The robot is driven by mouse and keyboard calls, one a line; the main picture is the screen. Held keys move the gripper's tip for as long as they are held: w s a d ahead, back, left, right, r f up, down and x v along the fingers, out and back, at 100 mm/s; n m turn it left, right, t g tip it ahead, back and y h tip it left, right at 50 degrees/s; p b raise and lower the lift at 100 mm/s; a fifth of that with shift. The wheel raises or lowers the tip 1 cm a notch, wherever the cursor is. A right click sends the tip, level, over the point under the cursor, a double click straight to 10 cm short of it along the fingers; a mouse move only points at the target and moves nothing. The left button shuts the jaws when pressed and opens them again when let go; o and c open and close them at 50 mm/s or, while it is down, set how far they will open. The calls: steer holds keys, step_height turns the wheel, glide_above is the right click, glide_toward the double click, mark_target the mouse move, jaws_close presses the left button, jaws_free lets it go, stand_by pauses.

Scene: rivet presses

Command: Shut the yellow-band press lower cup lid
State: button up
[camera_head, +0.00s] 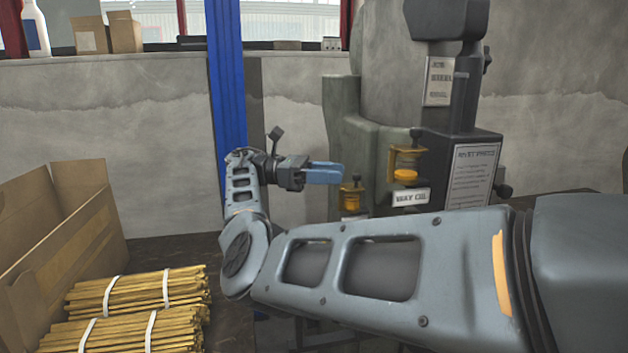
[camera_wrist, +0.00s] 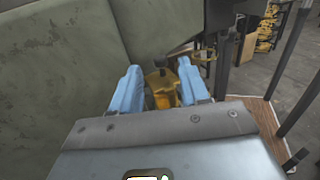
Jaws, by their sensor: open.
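The rivet press (camera_head: 345,125) is a grey-green machine in the head view. A lower yellow cup (camera_head: 351,196) with a small dark knob on top sits low on its front left. My gripper (camera_head: 341,173) has blue fingers and hovers just above and left of this cup, apart from it as far as I can see. In the wrist view the open fingers (camera_wrist: 159,70) straddle the yellow cup (camera_wrist: 162,90) from this angle, with nothing held. Whether its lid stands open or closed is not clear.
A second, higher yellow cup (camera_head: 406,165) stands to the right, above a white label (camera_head: 411,197). A cardboard box (camera_head: 60,225) and bundled yellow rods (camera_head: 140,295) lie at the left.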

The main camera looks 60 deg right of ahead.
steer(key=shift+b+v, duration=1.95)
steer(key=shift+v, duration=0.25)
steer(key=shift+f, duration=0.1)
